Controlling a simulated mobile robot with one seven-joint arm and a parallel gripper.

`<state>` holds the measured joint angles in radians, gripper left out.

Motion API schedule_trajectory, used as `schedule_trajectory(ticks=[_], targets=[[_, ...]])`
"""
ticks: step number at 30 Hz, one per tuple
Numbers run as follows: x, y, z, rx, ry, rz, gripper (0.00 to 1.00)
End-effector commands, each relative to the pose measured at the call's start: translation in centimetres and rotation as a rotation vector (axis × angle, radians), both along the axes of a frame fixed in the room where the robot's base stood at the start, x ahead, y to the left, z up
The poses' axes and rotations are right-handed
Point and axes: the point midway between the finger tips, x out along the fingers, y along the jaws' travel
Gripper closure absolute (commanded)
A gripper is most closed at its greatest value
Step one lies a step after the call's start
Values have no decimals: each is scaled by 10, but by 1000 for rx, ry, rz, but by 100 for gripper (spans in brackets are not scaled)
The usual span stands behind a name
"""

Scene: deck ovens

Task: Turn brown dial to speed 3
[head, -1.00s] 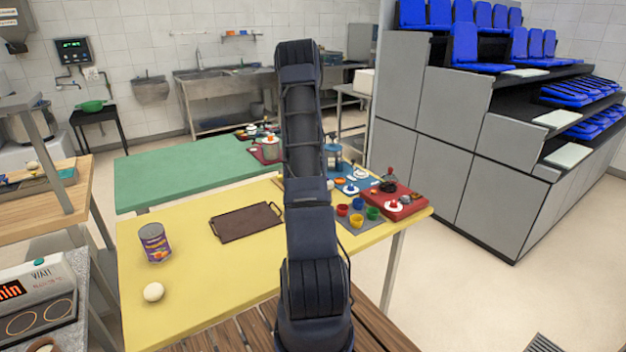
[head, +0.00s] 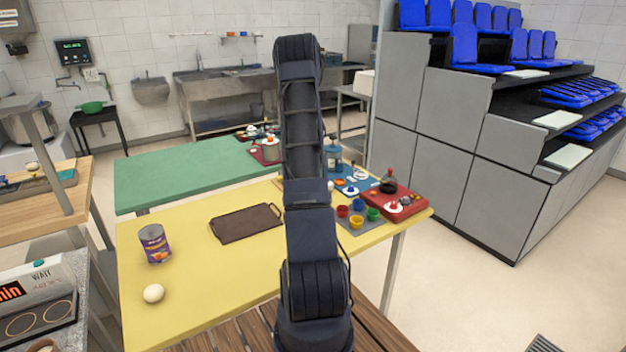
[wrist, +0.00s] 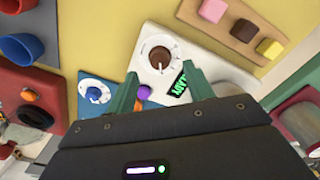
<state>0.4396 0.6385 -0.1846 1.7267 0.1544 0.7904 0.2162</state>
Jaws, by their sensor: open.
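In the wrist view, a brown dial (wrist: 160,54) sits on a white panel (wrist: 148,34) with a ring of marks around it. A small green lit display (wrist: 180,84) is beside the dial. My gripper (wrist: 162,88) is open, with its two green fingers spread apart below the dial in the picture. I cannot tell whether a finger touches the panel. The dial's pointer setting is too small to read. In the head view my arm hides the dial and the gripper.
A blue panel with a dial (wrist: 95,95) lies to the left in the wrist view, and a wooden strip with coloured blocks (wrist: 240,27) to the upper right. In the head view, the yellow table (head: 190,295) holds a can (head: 155,244), a white ball (head: 154,293) and a brown tray (head: 245,223).

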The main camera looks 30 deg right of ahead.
Motion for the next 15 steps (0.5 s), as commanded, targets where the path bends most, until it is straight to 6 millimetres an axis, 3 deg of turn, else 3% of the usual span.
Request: schedule_trajectory(ticks=[9,15], targets=[[1,0,54,0,-1,0,48],[0,0,67,1,1,0,48]])
